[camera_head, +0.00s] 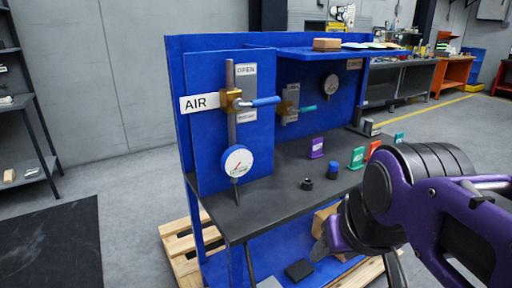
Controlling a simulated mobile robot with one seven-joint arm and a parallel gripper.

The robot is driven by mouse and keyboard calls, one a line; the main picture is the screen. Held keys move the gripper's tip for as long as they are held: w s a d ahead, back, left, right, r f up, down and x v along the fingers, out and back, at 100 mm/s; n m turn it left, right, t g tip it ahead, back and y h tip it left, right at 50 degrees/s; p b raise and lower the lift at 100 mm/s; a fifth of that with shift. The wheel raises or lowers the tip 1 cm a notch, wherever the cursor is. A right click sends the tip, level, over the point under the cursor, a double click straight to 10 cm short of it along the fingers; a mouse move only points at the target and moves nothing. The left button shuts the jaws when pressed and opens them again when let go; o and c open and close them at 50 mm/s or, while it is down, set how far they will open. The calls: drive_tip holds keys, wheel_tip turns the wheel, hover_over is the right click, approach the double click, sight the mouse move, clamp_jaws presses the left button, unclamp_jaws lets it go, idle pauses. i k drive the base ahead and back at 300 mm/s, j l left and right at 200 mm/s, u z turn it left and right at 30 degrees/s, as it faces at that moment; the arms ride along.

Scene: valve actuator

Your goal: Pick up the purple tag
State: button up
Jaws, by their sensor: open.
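The purple tag (317,147) stands upright on the dark bench top, toward its back, right of the gauge panel. It looks like a small magenta-purple plate with a pale marking too small to read. My arm reaches in from the right. My gripper (322,246) is in front of the bench's front edge, below and apart from the purple tag. Its jaws are open and only partly visible, with nothing seen between them.
A green tag (357,157), a red tag (374,149) and a blue-capped cylinder (333,171) stand right of the purple tag. A black fitting (307,184) sits nearer the front. A blue shelf (325,52) overhangs the bench. The front-left bench top is clear.

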sight(317, 143)
drive_tip(key=z, duration=0.35)
drive_tip(key=i+l, duration=0.2)
drive_tip(key=l, duration=0.15)
drive_tip(key=i+l+u, duration=0.1)
drive_tip(key=l, duration=0.25)
drive_tip(key=i+l, duration=0.4)
drive_tip(key=l, duration=0.35)
drive_tip(key=i+l+u, duration=0.1)
drive_tip(key=l, duration=0.25)
drive_tip(key=i, duration=0.1)
